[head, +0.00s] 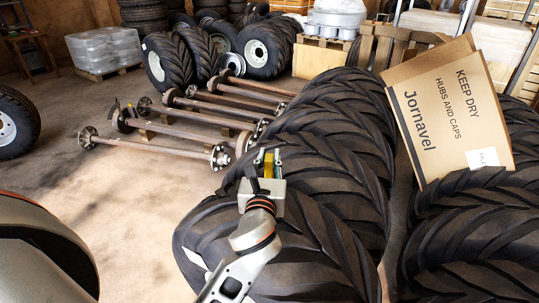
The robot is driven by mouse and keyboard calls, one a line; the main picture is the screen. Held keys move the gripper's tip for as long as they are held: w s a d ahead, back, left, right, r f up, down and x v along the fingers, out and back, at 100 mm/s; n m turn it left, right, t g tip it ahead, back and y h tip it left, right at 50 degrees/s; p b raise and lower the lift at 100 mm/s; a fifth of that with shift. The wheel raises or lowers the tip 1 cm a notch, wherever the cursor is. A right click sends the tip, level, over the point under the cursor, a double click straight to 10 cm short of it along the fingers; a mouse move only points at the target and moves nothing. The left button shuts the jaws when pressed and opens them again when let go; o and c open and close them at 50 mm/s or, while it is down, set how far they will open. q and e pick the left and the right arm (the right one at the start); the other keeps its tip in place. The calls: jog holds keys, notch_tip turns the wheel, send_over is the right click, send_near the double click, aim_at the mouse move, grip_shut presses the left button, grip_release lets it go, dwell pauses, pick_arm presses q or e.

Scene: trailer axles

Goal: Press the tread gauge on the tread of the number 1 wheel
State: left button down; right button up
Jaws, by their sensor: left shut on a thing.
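My left gripper (266,172) is over the row of large tyres, its arm reaching in from the bottom middle. Beneath and around the gripper are dark tyres with deep chevron tread, standing in a row. The nearest tyre (215,235) has a white label on its left side. I can read no wheel numbers, so I cannot tell which is number 1. Whether the gauge touches tread is also unclear. My right gripper is not in view.
A cardboard box (440,110) marked "Jornavel" leans on the tyres at right. Several axles (165,142) lie on the floor at left. Wheels (265,50) and a wrapped pallet (103,50) stand behind. The floor at lower left centre is clear.

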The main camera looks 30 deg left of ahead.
aim_at(269, 175)
pick_arm(q)
jog(key=shift+s, duration=0.15)
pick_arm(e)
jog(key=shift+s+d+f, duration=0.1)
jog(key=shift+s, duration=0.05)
pick_arm(q)
jog(key=shift+f+b, duration=0.35)
jog(key=shift+f, duration=0.25)
jog(key=shift+f+b, duration=0.45)
jog(key=shift+f, duration=0.35)
jog(key=shift+f+b, duration=0.4)
jog(key=shift+f, duration=0.3)
jog(key=shift+f+b, duration=0.4)
jog(key=shift+f, duration=0.4)
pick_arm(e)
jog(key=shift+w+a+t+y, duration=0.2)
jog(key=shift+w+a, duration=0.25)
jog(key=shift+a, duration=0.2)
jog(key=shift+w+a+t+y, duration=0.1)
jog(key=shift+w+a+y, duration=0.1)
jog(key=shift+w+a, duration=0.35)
pick_arm(q)
jog(key=shift+p, duration=0.3)
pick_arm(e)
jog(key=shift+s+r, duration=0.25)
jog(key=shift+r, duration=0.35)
